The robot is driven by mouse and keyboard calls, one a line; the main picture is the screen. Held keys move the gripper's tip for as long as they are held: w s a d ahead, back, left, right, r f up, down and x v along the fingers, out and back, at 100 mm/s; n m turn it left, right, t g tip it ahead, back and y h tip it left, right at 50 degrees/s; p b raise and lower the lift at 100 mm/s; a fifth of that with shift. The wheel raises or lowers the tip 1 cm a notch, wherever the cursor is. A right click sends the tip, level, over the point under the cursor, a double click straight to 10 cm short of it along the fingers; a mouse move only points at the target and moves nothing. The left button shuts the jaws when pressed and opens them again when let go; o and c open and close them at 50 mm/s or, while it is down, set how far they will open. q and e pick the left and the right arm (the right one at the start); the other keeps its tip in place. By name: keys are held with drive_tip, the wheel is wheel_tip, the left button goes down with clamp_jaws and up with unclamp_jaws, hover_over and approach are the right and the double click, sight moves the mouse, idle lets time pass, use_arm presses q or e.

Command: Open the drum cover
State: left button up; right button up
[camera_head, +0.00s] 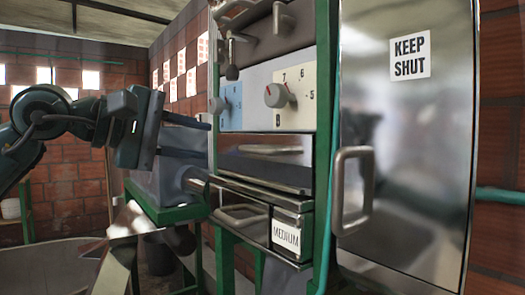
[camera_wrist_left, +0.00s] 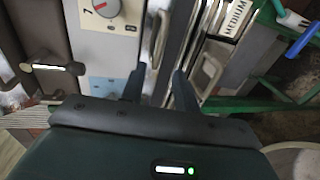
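No label names the drum cover, so I cannot tell for sure which part it is. Below the knob panel, a shiny steel front panel (camera_head: 255,170) carries a horizontal bar handle (camera_head: 270,150). A dark rounded housing with metal handles (camera_head: 270,30) sits above the knobs. My left gripper (camera_head: 207,140) is at the machine's left side, pointing right toward it. In the left wrist view its two fingers (camera_wrist_left: 160,78) are apart with nothing between them, and a bar handle (camera_wrist_left: 160,38) lies just beyond the tips. My right gripper is out of view.
A red-marked knob (camera_head: 276,95) and a second knob (camera_head: 218,105) stick out from the machine. A drawer labelled MEDIUM (camera_head: 286,235) is below. A steel door marked KEEP SHUT (camera_head: 410,150) with a large handle stands at right. Green frame posts (camera_head: 325,120) border the machine.

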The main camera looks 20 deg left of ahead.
sight(250, 151)
use_arm(q)
drive_tip(key=p+x, duration=0.2)
drive_tip(key=x, duration=1)
drive_tip(key=shift+c, duration=0.4)
clamp_jaws()
drive_tip(key=shift+f, duration=0.1)
